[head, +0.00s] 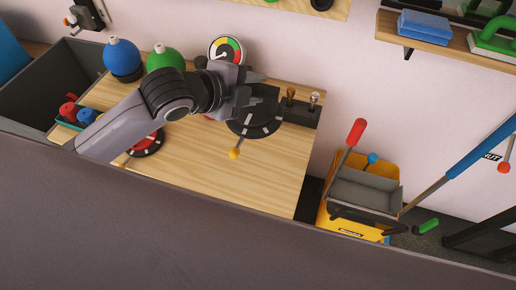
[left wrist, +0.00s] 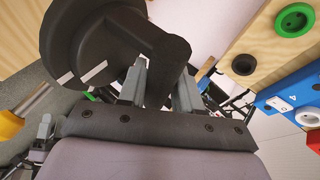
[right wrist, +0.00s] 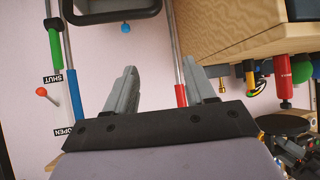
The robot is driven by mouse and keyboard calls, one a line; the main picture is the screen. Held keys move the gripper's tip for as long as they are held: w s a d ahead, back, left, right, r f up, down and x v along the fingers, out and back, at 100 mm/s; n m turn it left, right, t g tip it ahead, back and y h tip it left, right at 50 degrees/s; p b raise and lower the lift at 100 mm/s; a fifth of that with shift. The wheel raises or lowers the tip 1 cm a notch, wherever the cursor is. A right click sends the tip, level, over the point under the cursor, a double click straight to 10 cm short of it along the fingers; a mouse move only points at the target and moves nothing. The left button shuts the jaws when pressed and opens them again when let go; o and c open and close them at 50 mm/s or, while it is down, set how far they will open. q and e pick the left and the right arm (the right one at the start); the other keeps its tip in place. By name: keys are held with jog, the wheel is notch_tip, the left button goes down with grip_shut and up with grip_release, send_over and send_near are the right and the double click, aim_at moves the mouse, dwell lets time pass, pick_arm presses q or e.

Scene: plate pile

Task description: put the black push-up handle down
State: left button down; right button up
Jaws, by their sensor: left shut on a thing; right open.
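My left gripper (head: 258,88) is shut on a black piece (head: 264,101), taken to be the black push-up handle, over the wooden bench. In the left wrist view the dark handle (left wrist: 165,65) passes between the two fingers (left wrist: 160,88). A round black disc (left wrist: 62,45) with white marks lies behind it; whether they touch is unclear. The same marked disc (head: 255,128) shows beneath the gripper in the head view. My right gripper (right wrist: 165,95) is open and empty, in front of the pale wall; it is out of the head view.
The wooden bench top (head: 215,185) is bare at the front. Blue (head: 122,55) and green (head: 165,58) round objects stand at its back left. A small block with two toggles (head: 302,110) sits on the right. A yellow bucket (head: 340,225) stands beyond the bench's right edge.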

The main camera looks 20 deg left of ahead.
pick_arm(q)
notch_tip(320, 180, down, 19)
jog(key=b, duration=0.4)
jog(key=shift+r, duration=0.15)
pick_arm(e)
jog(key=shift+w+a+f, duration=0.1)
jog(key=shift+a+f, duration=0.15)
jog(key=shift+f, duration=0.3)
jog(key=shift+w+a+f, duration=0.1)
jog(key=shift+a+f, duration=0.1)
jog(key=shift+f, duration=0.35)
pick_arm(q)
jog(key=c, duration=1.1)
grip_release()
jog(key=shift+s+f, duration=0.1)
jog(key=shift+f, duration=0.2)
jog(key=o, duration=0.3)
pick_arm(e)
jog(key=shift+f, duration=0.15)
pick_arm(q)
jog(key=shift+r, duration=0.2)
jog(key=shift+p+v, duration=1.05)
jog(key=shift+v, duration=4.95)
pick_arm(e)
jog(key=shift+s+d+r, duration=0.1)
jog(key=shift+d+r, duration=0.1)
jog(key=shift+r, duration=0.45)
